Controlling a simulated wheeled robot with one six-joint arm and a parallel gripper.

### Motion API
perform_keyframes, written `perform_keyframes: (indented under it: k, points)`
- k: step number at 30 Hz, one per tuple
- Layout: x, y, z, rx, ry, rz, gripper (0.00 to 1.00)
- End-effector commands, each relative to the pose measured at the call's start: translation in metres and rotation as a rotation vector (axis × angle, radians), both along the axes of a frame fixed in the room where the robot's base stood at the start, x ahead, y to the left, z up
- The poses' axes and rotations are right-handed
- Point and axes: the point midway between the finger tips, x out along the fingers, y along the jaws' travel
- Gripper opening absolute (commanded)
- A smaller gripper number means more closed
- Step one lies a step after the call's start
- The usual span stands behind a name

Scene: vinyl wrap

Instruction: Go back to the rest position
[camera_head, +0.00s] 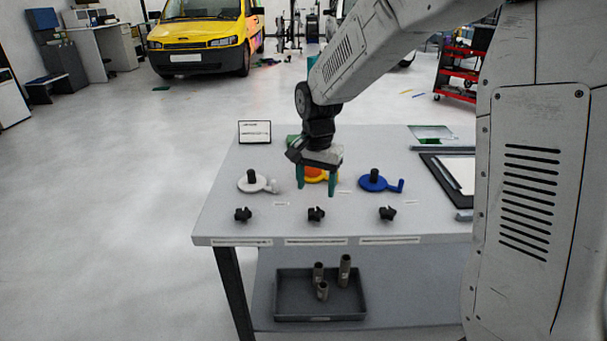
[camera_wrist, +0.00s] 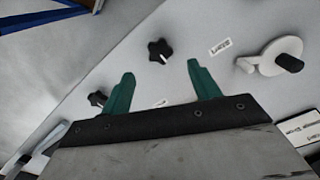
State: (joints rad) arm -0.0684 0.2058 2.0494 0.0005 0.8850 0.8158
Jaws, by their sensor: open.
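My gripper (camera_head: 317,176) hangs over the middle of the grey table (camera_head: 220,222), its two green fingers pointing down. The fingers are apart with nothing between them; they also show in the wrist view (camera_wrist: 158,85). Behind the fingers is an orange-yellow crank-shaped piece (camera_head: 314,174), partly hidden by my gripper. A white crank piece (camera_head: 252,183) lies to its left and shows at upper right in the wrist view (camera_wrist: 272,58). A blue crank piece (camera_head: 374,181) lies to its right.
Black star knobs (camera_head: 243,214), (camera_head: 316,214), (camera_head: 387,213) stand along the front of the table. A small sign (camera_head: 255,132) stands at the back left. A dark tray (camera_head: 291,307) with grey cylinders is on the lower shelf. A framed black panel (camera_head: 436,172) lies at right.

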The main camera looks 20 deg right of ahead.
Motion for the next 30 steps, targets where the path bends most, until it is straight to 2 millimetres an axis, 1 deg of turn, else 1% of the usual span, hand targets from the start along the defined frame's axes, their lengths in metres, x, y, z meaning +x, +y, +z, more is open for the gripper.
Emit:
perform_keyframes:
  k: [5, 8, 10, 11, 12, 17, 20, 21, 23, 24, 30]
  points:
    - [0.0, 0.0, 0.0, 0.0, 0.003, 0.021, 0.61]
    - [-0.008, -0.001, -0.003, -0.001, 0.03, 0.095, 0.61]
    - [-0.028, -0.002, -0.009, 0.001, 0.085, 0.182, 0.61]
    - [-0.04, -0.003, -0.005, 0.004, 0.101, 0.227, 0.61]
    - [-0.054, -0.005, 0.001, 0.007, 0.114, 0.28, 0.61]
    - [-0.104, -0.012, 0.028, 0.02, 0.136, 0.434, 0.61]
    - [-0.138, -0.016, 0.046, 0.026, 0.134, 0.522, 0.61]
    - [-0.152, -0.018, 0.053, 0.028, 0.13, 0.557, 0.61]
    - [-0.174, -0.02, 0.063, 0.029, 0.12, 0.606, 0.61]
    - [-0.189, -0.022, 0.069, 0.029, 0.114, 0.637, 0.61]
    - [-0.256, -0.029, 0.089, 0.015, 0.054, 0.747, 0.61]
